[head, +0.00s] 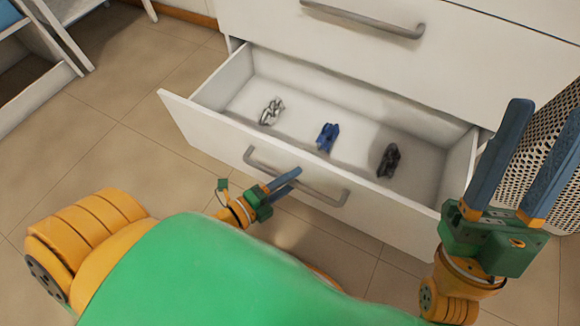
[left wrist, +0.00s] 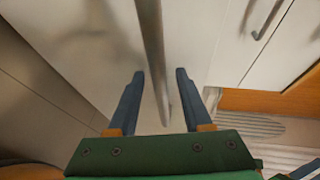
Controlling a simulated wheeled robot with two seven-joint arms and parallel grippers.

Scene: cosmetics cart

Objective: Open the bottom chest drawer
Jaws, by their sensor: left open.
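The bottom chest drawer (head: 370,208) is pulled well out of the white chest (head: 440,60), and its inside shows. Its grey bar handle (head: 325,193) runs along the front panel. My left gripper (head: 294,178) is open at the handle's left half. In the left wrist view the handle bar (left wrist: 153,50) passes between the two open fingers (left wrist: 158,75), with gaps on both sides; I cannot tell whether it touches either finger. My right gripper (head: 548,108) is open and empty, raised at the right beside the drawer's right end.
A silver toy-like item (head: 271,111), a blue one (head: 328,137) and a dark one (head: 389,160) lie in the drawer. The closed drawer above has its own handle (head: 365,18). A perforated panel (head: 540,125) stands at the right. Tiled floor (head: 125,125) is clear at left.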

